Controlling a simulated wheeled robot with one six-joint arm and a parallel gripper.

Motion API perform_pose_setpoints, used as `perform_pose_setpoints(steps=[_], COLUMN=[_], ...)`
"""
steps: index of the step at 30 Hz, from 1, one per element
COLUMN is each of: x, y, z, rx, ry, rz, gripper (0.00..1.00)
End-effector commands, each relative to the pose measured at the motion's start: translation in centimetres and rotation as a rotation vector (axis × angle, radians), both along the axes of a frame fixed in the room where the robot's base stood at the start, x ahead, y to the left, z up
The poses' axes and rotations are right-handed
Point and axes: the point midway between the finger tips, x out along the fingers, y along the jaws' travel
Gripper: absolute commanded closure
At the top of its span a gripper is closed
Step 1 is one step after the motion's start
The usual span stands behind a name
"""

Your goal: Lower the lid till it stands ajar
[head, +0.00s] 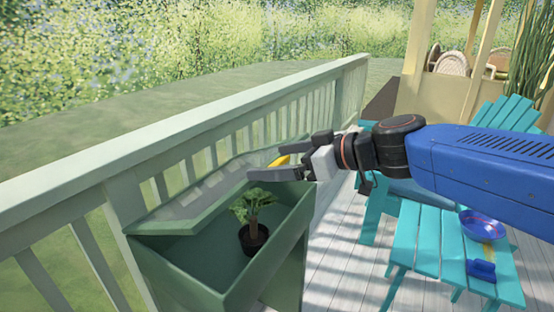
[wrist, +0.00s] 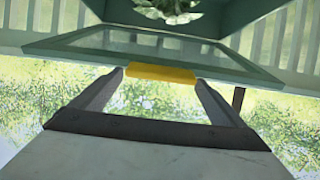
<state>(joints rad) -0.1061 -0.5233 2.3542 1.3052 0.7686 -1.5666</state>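A green planter box (head: 285,265) stands against the railing with its inside showing. Its lid, a glazed panel with a green frame (head: 165,227), is raised, so there is a wide opening. In the wrist view the lid frame (wrist: 70,43) crosses the picture, with a yellow handle (wrist: 160,74) on its edge. The handle also shows in the head view (head: 279,161). My gripper (wrist: 160,80) is open, with its fingers at the two ends of the handle. I cannot tell whether they touch it. A potted plant (head: 254,215) stands inside the box.
A pale green railing (head: 220,125) runs behind the box. At right, a turquoise table (head: 430,245) holds a blue bowl (head: 482,226) and a small blue object (head: 481,269). Turquoise chairs stand behind it. Bare deck boards (head: 345,270) lie between box and table.

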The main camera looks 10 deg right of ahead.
Motion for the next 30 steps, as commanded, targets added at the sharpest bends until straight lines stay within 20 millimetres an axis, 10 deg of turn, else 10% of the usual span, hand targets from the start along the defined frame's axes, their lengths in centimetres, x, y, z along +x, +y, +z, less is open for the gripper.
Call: perform_pose_setpoints(steps=[30], x=[-3.2], y=[-4.3], z=[2.1], rx=[0.001], ry=[-0.002], rz=[-0.004], gripper=[0.03])
